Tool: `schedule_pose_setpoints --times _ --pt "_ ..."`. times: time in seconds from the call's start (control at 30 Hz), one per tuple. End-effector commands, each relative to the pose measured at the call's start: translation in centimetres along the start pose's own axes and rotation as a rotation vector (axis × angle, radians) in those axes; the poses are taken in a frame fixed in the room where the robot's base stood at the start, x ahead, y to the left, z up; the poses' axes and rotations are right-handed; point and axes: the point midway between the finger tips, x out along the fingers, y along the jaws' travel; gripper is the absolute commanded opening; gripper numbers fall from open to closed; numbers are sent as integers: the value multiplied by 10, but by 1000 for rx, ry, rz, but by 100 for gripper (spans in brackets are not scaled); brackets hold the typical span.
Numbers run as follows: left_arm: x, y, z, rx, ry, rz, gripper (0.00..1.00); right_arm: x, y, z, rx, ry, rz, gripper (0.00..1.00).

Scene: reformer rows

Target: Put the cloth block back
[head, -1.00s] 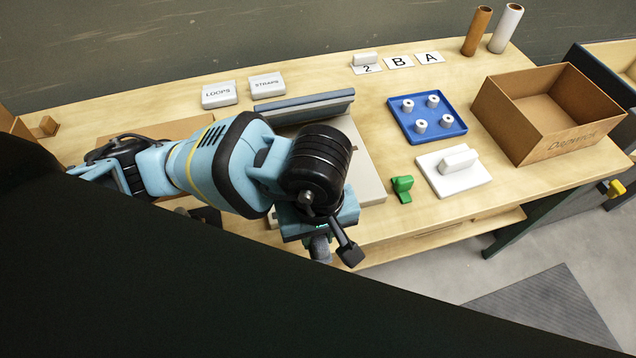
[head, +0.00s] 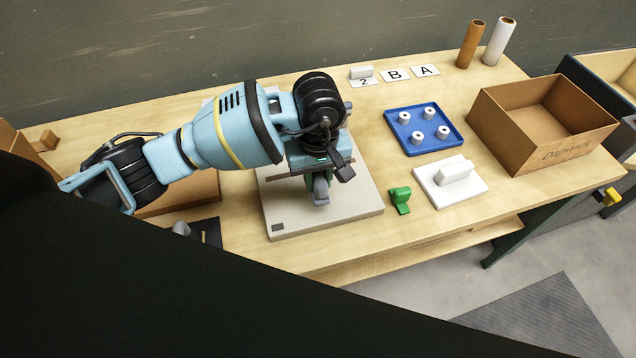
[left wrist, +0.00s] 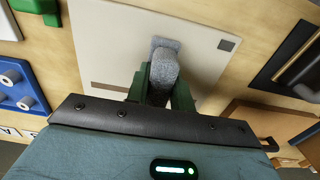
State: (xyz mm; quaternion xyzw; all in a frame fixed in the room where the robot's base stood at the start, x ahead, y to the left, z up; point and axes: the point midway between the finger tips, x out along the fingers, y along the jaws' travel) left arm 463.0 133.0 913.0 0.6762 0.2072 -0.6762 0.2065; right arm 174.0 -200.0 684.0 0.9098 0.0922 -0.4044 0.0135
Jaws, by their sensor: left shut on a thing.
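My left gripper (head: 318,178) is over the beige board (head: 285,222) in the head view, with its fingers pointing down. Its green fingers (left wrist: 161,88) are shut on a grey cloth block (left wrist: 165,65), which shows better in the left wrist view. The block's lower end also shows under the gripper in the head view (head: 321,192). The beige board lies behind the block in the left wrist view (left wrist: 105,45). I cannot tell whether the block touches the board. My right gripper is not in view.
Right of the board are a green clip (head: 399,200), a white plate (head: 476,189) with a white block, and a blue tray (head: 392,122) with several white spools. An open cardboard box (head: 555,155) stands farther right. Cards and two rolls are at the back.

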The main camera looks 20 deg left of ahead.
Motion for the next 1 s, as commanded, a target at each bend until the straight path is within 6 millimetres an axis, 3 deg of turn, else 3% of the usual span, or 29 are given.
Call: schedule_pose_setpoints --times 0.27,0.53,0.93,0.97,1.0 --pt "0 3 -8 -2 0 1 5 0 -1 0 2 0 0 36" --pt "33 3 -9 -1 -1 2 5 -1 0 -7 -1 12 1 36" --pt "40 3 -9 -1 0 0 5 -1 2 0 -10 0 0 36" --pt "40 3 -9 -1 0 0 24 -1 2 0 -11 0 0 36" --pt "39 3 -9 -1 0 1 30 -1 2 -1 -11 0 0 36"
